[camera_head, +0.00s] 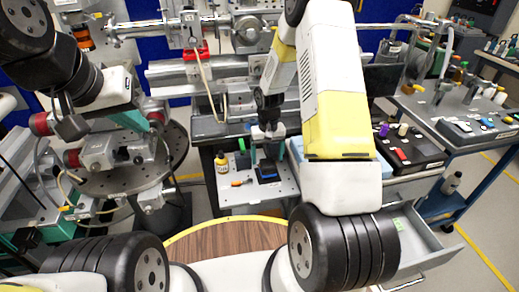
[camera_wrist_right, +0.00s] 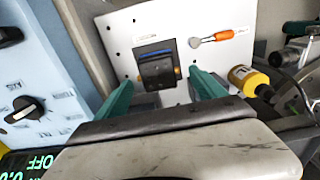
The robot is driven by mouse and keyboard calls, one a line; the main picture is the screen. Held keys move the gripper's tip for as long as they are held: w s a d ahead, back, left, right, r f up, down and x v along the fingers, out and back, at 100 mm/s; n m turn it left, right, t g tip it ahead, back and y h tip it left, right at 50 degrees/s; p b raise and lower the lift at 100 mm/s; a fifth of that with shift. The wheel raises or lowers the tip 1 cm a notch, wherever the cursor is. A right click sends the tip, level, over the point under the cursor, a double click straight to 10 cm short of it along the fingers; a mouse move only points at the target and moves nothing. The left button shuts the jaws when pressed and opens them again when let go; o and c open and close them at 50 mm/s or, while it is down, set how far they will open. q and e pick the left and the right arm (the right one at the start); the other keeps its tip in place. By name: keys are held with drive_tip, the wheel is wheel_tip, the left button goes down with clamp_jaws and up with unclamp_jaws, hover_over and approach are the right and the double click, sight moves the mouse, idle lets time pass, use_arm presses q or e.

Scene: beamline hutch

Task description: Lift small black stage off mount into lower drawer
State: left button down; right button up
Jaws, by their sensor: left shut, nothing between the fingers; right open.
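The small black stage (camera_wrist_right: 158,68) sits on a white perforated plate (camera_wrist_right: 212,20). In the head view the stage (camera_head: 267,172) shows dark with a blue part, on the white plate (camera_head: 277,196). My right gripper (camera_wrist_right: 160,80) is open, its green fingers on either side of the stage's near end in the wrist view; I cannot tell whether they touch it. In the head view this gripper (camera_head: 267,150) points down above the plate. My left gripper (camera_head: 72,128) is shut and empty at far left. A grey drawer (camera_head: 432,238) stands open at lower right, empty where visible.
An orange-handled tool (camera_wrist_right: 222,36) and a yellow bottle (camera_wrist_right: 248,80) are beside the stage. A pale blue instrument with a knob (camera_wrist_right: 25,108) lies left in the wrist view. A round wooden table (camera_head: 225,240) is in front. A side cart (camera_head: 455,120) stands right.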

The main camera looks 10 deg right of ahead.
sight(268, 162)
wheel_tip(268, 162, down, 4)
drive_tip(key=shift+d+r, duration=0.1)
drive_tip(key=shift+d, duration=0.05)
drive_tip(key=c, duration=1.7)
clamp_jaws()
drive_tip(key=shift+r, duration=0.15)
